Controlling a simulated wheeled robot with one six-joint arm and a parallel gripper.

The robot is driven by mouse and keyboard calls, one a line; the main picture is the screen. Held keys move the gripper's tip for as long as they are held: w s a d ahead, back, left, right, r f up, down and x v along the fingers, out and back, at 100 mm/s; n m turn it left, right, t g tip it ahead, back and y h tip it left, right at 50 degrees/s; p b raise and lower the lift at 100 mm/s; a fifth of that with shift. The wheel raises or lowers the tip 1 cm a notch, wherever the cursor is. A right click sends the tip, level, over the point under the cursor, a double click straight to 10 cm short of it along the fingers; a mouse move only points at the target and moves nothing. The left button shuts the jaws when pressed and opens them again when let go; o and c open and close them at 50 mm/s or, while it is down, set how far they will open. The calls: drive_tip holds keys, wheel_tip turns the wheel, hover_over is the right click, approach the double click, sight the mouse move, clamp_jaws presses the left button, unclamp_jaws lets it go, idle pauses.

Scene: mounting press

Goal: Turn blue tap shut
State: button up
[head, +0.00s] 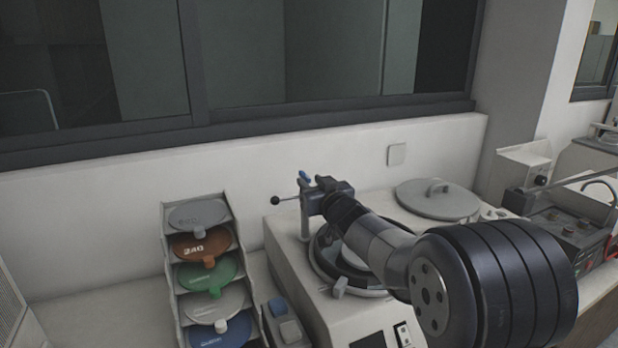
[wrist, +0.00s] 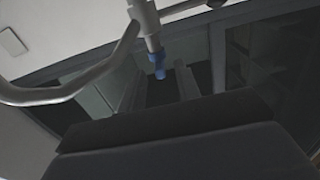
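The blue tap (head: 304,175) is a small blue lever on top of a metal post behind the grinding machine. My gripper (head: 322,190) is right beside the post, just below and right of the blue tap. In the wrist view my gripper (wrist: 165,118) shows as dark slabs across the bottom.
A rod with a black knob (head: 275,200) sticks out left of the post. A rack (head: 170,285) of coloured discs stands left. A grey round lid (head: 437,200) lies right of my arm. The wall and window are close behind.

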sight(305, 178)
drive_tip(key=shift+x, duration=1.15)
drive_tip(key=shift+c, duration=0.2)
clamp_jaws()
